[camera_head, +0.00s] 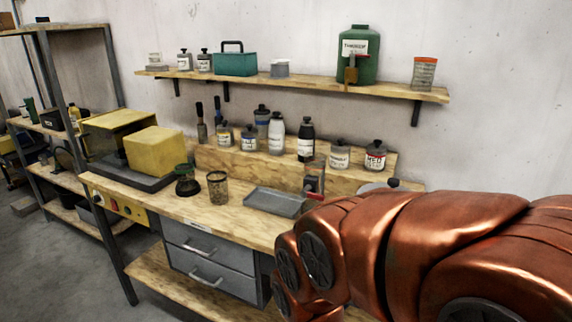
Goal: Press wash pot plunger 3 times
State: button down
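A low grey metal pot (376,187) with a dark knob on top stands at the right end of the bench, partly hidden behind my copper-coloured arm. It looks like the wash pot, and the knob (393,182) may be its plunger. My arm fills the lower right of the view. I cannot make out my gripper or its fingertips, so its distance from the pot does not show.
The wooden bench (150,197) holds a grey tray (275,201), a mesh cup (217,188), a dark-and-red item (314,178) and a yellow box (154,153). Several bottles stand on the step behind. The wall shelf (390,91) carries a green canister (367,61).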

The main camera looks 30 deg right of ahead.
aim_at(393, 182)
jog(key=z, duration=1.4)
